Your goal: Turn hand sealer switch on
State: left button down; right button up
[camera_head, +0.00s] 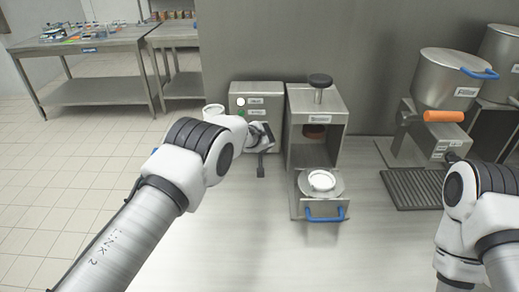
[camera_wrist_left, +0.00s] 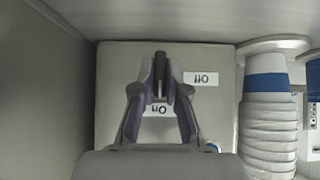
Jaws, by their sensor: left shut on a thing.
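The hand sealer (camera_head: 316,130) is a steel, open-fronted unit with a black knob on top and a blue-handled tray at its front. Left of it stands a grey switch box (camera_head: 256,92) with a white and a green round light and two small labels. My left gripper (camera_head: 262,150) is in front of this box. In the left wrist view my left gripper (camera_wrist_left: 160,88) is shut on a dark switch lever (camera_wrist_left: 160,60), in front of a panel with two upside-down labels, one reading Off. The lever's base is partly hidden by the fingers. My right arm shows at the right edge; its gripper is out of frame.
A stack of cups (camera_wrist_left: 268,100) stands close beside the switch box. A steel filler (camera_head: 445,85) with a blue handle and a slotted drip tray (camera_head: 415,190) are on the right. The counter (camera_head: 270,240) in front is clear. Steel tables (camera_head: 85,45) stand at the back left.

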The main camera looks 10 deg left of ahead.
pick_arm(q)
jog(key=c, duration=1.2)
grip_release()
jog(key=v, duration=1.2)
jog(key=shift+f, duration=0.1)
